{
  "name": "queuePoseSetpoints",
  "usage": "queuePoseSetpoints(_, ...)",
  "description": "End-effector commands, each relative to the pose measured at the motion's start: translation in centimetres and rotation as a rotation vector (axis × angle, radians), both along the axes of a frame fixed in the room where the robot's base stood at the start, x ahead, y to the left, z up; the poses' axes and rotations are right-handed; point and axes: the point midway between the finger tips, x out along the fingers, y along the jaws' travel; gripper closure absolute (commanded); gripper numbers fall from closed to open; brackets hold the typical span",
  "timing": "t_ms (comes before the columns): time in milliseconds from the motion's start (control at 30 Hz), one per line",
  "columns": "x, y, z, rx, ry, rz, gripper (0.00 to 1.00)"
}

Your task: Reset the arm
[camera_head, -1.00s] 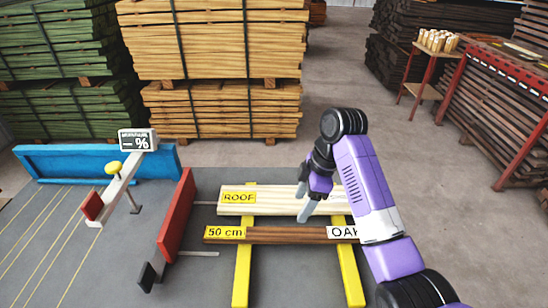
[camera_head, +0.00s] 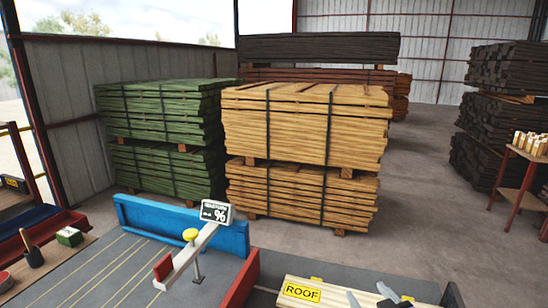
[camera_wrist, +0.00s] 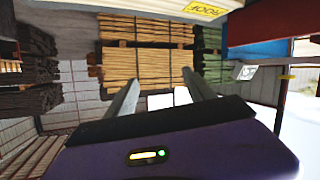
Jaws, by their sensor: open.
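My gripper (camera_wrist: 157,90) shows in the wrist view with its two grey fingers spread apart and nothing between them. In the head view only its fingertips (camera_head: 372,297) show at the bottom edge, in front of the pale board labelled ROOF (camera_head: 330,294). The rest of my arm is out of the head view. The ROOF label also shows at the top of the wrist view (camera_wrist: 205,8). I cannot tell whether the fingers touch the board.
A grey work table (camera_head: 95,280) carries a blue fence (camera_head: 180,226), a red fence (camera_head: 243,283) and a lever with a yellow knob and % sign (camera_head: 190,235). Green (camera_head: 165,125) and yellow (camera_head: 300,125) timber stacks stand behind. Concrete floor (camera_head: 430,225) is open at right.

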Motion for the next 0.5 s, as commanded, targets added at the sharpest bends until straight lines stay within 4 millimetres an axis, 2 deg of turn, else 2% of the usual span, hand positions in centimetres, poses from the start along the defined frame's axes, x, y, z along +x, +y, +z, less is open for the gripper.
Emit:
queuePoseSetpoints(33, -1.9, 0.3, -0.7, 0.029, -0.028, -0.023, 0.38)
queuePoseSetpoints(200, -7.8, 0.4, -1.2, 0.119, -0.138, -0.099, 0.38)
queuePoseSetpoints(500, -19.5, 0.7, -0.5, 0.22, -0.275, -0.175, 0.38)
